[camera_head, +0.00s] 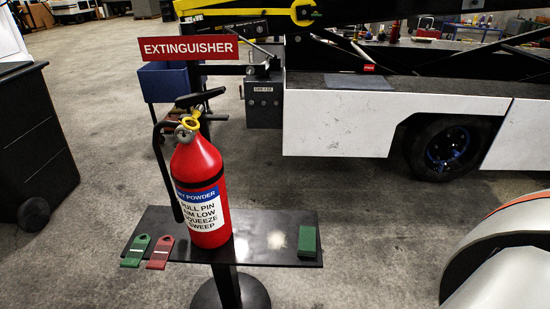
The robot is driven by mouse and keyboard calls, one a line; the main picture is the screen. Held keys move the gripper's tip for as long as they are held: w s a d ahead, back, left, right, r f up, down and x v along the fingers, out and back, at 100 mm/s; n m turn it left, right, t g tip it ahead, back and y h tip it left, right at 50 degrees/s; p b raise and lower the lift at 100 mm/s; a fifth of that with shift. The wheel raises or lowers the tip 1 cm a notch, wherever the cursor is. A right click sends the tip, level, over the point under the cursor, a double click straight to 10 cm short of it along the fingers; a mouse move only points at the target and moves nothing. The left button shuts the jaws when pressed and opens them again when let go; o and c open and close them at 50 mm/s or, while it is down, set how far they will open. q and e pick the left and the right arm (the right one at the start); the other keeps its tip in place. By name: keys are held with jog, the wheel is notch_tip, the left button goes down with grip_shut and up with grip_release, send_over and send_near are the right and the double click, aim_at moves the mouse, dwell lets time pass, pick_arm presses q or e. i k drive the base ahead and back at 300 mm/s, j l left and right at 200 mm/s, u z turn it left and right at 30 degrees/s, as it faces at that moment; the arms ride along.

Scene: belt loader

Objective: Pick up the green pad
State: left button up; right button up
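The green pad (307,241) is a small dark green block lying near the right end of a small black stand top (270,215). A red fire extinguisher (200,165) stands upright left of it on the same top, with a bare stretch between them. A green tag (135,251) and a red tag (160,252) lie at the left end of the top. Neither of my grippers shows in the head view, and nothing touches the pad.
A red "EXTINGUISHER" sign (188,48) and a blue bin (168,82) are behind the extinguisher. A white belt loader (345,125) with a black wheel (445,148) stands behind. A white rounded body (515,260) is at lower right.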

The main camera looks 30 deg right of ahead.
aim_at(307, 243)
jog(key=z, duration=1.25)
